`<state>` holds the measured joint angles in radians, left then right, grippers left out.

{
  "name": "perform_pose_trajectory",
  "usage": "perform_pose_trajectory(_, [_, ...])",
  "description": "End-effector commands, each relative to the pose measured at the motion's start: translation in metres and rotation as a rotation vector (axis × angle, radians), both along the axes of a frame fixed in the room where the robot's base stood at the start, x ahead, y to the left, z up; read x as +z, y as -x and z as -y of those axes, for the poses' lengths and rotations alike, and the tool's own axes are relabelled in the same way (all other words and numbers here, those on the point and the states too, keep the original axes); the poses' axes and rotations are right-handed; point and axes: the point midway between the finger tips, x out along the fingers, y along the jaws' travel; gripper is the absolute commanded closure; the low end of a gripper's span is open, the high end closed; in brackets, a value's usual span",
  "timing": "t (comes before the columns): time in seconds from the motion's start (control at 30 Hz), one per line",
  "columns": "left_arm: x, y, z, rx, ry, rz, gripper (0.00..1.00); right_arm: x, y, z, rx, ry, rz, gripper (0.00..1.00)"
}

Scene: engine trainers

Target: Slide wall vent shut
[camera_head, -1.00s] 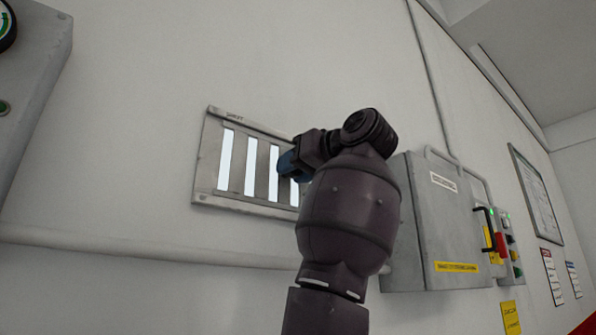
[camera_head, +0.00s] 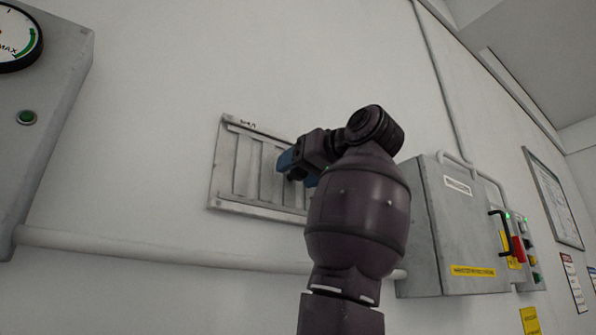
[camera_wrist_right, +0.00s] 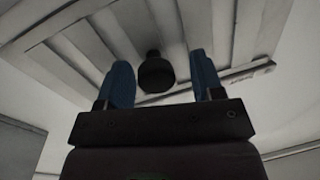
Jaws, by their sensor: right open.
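The wall vent (camera_head: 243,170) is a grey slatted metal panel on the white wall, left of centre in the head view. Its slots look dark grey and covered, with no light through them. My right gripper (camera_head: 297,160), with blue fingers, is at the vent's right part and hides that part in the head view. In the right wrist view the vent (camera_wrist_right: 205,30) fills the top. A dark round knob (camera_wrist_right: 156,72) stands out from it between the two blue fingers of the open right gripper (camera_wrist_right: 160,80), with gaps on both sides. My left gripper is not in view.
A grey box with a gauge (camera_head: 45,110) is on the wall at the left. A pipe (camera_head: 150,248) runs below the vent. A grey electrical cabinet (camera_head: 460,225) with a handle and buttons stands right of my arm. The wall above the vent is clear.

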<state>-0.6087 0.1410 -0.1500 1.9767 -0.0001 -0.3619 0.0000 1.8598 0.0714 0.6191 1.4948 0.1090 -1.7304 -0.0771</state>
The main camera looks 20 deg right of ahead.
Motion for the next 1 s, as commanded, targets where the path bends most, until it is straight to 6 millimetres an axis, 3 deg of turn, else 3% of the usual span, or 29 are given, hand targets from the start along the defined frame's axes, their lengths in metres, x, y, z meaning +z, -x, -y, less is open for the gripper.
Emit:
perform_pose_trajectory(0.6, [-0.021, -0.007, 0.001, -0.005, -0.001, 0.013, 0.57, -0.001, 0.084, 0.043, -0.001, -0.001, 0.002, 0.39])
perform_pose_trajectory(1.0, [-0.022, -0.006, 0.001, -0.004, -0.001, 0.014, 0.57, 0.0, 0.092, 0.047, 0.001, -0.001, 0.001, 0.39])
